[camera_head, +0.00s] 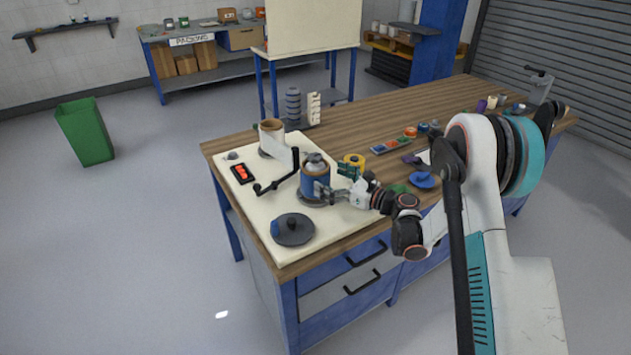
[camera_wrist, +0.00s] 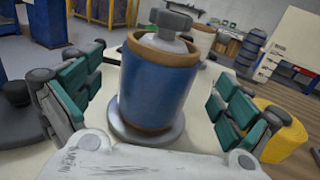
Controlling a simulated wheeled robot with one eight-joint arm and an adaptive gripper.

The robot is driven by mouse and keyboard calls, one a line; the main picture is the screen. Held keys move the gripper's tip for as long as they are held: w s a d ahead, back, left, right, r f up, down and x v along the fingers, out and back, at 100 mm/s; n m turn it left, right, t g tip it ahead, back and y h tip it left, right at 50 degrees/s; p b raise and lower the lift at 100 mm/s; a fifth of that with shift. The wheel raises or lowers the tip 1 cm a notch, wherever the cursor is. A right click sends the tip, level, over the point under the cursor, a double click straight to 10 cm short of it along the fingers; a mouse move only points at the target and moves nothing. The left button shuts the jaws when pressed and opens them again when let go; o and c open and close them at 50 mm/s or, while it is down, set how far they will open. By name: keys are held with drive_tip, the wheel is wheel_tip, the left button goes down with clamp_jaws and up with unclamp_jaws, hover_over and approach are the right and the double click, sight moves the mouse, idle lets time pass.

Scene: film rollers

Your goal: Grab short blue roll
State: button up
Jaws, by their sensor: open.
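The short blue roll (camera_head: 315,181) stands upright on a round grey base on the cream board, with a grey knob (camera_head: 315,160) on top. In the wrist view the blue roll (camera_wrist: 158,84) has brown rims at top and bottom and fills the middle of the picture. My gripper (camera_head: 335,184) reaches in from the right at the roll. In the wrist view my gripper (camera_wrist: 155,100) is open, with one green-padded finger on each side of the roll. Gaps show between both fingers and the roll.
A black crank arm (camera_head: 277,184) stands just left of the roll. A tan roll (camera_head: 272,135) is behind it, and a dark round base (camera_head: 293,229) is in front. A yellow roll (camera_head: 354,161) sits close behind my gripper. An orange-marked black device (camera_head: 242,173) lies at the board's left.

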sight(315, 172)
drive_tip(key=b+x, duration=0.1)
drive_tip(key=x, duration=0.4)
drive_tip(key=shift+w+a, duration=0.15)
drive_tip(key=shift+a, duration=0.05)
drive_tip(key=c, duration=1.3)
